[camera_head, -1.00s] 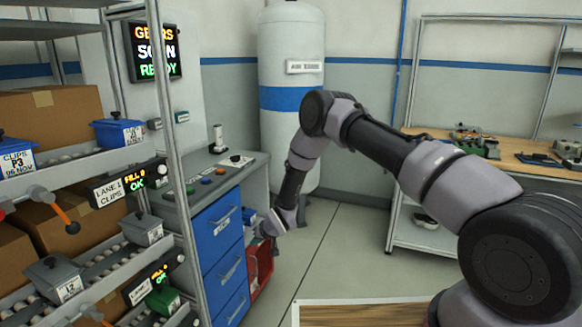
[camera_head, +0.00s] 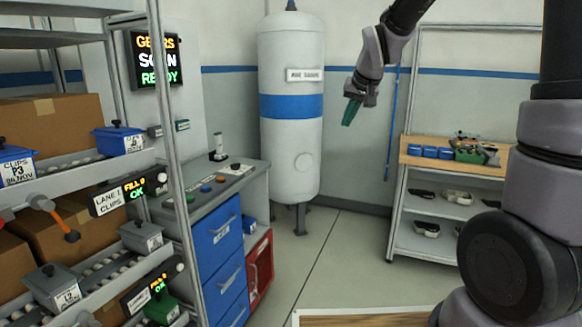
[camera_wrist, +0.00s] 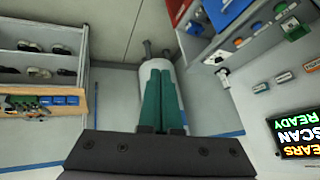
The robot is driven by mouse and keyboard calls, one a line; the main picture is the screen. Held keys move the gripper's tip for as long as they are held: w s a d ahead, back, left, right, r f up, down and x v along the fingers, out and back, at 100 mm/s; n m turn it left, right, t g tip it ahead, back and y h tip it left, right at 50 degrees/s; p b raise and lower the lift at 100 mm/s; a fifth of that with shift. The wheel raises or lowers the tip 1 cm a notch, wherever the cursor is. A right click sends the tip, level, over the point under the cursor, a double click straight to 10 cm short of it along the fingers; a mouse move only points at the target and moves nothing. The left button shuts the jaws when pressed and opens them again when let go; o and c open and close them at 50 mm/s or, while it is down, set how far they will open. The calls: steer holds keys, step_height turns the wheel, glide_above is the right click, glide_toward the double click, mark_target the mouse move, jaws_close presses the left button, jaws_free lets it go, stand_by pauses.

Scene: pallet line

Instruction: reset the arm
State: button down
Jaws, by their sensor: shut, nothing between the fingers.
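My gripper (camera_head: 350,112) is raised in the air in front of the wall, to the right of the white tank in the head view. Its green fingers point down and to the left. In the wrist view my gripper (camera_wrist: 162,72) shows its two green fingers side by side and closed, with nothing held between them. My arm comes down from the top right of the head view, with its upper links standing at the right edge.
A white tank (camera_head: 290,150) with a blue band stands behind. A workbench (camera_head: 405,152) with blue bins and shelves is at the right. A rack (camera_head: 180,215) with lidded boxes and a blue drawer cabinet (camera_head: 222,262) are at the left. The middle floor (camera_head: 335,255) is clear.

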steer(key=s+d+r+m, duration=0.1)
steer(key=s+d+r, duration=0.1)
steer(key=s, duration=0.6)
steer(key=s+d+r+m, duration=0.1)
steer(key=s+d, duration=0.3)
steer(key=s, duration=0.5)
steer(key=s+d+r+m, duration=0.1)
steer(key=s+d+r, duration=0.2)
steer(key=s, duration=0.6)
steer(key=shift+r, duration=0.4)
steer(key=shift+s, duration=0.1)
